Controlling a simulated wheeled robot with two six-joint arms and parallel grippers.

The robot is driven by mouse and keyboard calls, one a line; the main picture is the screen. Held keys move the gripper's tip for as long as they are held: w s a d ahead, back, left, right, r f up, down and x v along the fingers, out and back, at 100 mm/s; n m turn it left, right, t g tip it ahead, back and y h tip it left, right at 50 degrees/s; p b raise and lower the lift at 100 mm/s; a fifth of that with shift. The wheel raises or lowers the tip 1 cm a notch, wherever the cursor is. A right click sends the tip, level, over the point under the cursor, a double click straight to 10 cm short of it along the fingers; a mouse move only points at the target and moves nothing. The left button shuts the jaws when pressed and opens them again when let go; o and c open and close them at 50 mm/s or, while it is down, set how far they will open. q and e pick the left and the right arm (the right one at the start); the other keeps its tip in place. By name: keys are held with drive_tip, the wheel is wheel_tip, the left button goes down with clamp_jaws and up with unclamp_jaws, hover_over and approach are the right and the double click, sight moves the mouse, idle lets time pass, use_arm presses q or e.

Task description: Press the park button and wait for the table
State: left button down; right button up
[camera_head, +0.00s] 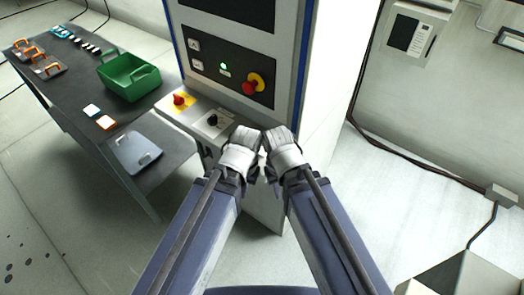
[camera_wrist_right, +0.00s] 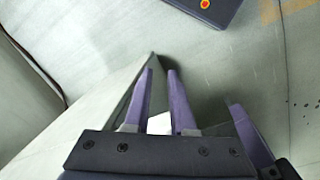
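The machine's dark control panel (camera_head: 215,62) stands upright ahead in the head view. It carries small pale push buttons, at upper left (camera_head: 194,44), lower left (camera_head: 197,66) and under a lit green lamp (camera_head: 223,66). I cannot read which is the park button. A red stop knob on yellow (camera_head: 252,85) is at its right. My right gripper (camera_head: 275,137) and left gripper (camera_head: 250,137) are close together below the panel, apart from these buttons; their fingers are hidden. In the right wrist view my right gripper (camera_wrist_right: 161,72) has a gap between its fingers, with nothing held.
A ledge below the panel bears a red switch on yellow (camera_head: 180,99) and a black knob (camera_head: 212,119). A dark table (camera_head: 75,85) at left holds a green bin (camera_head: 130,76) and orange-handled pieces. Cables run along the floor at right. The floor there is mostly clear.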

clamp_jaws()
idle(1.3)
